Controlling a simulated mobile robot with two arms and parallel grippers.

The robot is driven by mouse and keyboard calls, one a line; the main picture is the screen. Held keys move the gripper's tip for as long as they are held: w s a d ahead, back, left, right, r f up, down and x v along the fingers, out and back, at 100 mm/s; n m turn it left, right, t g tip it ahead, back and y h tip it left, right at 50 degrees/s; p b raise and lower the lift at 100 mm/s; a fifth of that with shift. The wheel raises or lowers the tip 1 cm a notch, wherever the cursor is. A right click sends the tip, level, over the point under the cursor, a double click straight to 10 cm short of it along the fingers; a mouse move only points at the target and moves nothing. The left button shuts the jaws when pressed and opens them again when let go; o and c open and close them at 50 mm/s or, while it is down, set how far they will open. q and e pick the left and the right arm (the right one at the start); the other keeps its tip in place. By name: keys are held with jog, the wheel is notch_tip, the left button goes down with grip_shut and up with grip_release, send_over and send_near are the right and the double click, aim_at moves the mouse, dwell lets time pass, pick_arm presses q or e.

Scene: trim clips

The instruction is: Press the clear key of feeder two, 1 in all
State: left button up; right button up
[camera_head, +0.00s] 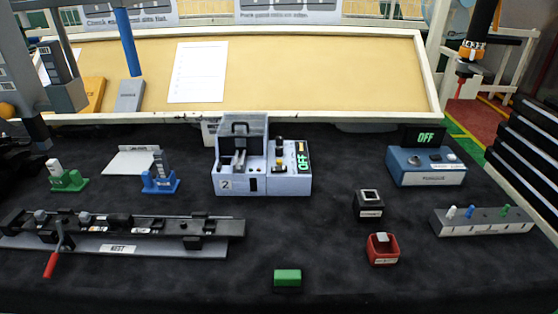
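Feeder two (232,182) is a pale grey-blue box at the middle of the black mat, with a "2" label on its lower front. Its upright back and slotted channel are on the left half. The controls are too small to tell which is the clear key.
A blue unit (427,173) with an "OFF" display stands at right. A long dark rail (120,228) with a red-handled lever lies front left. Black (369,204) and red (382,249) boxes and a green block (287,277) stand in front.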

jog(key=shift+w+d, duration=0.2)
jog(key=shift+w, duration=0.1)
grip_shut()
jog(key=shift+s+a, duration=0.15)
dwell(1.1)
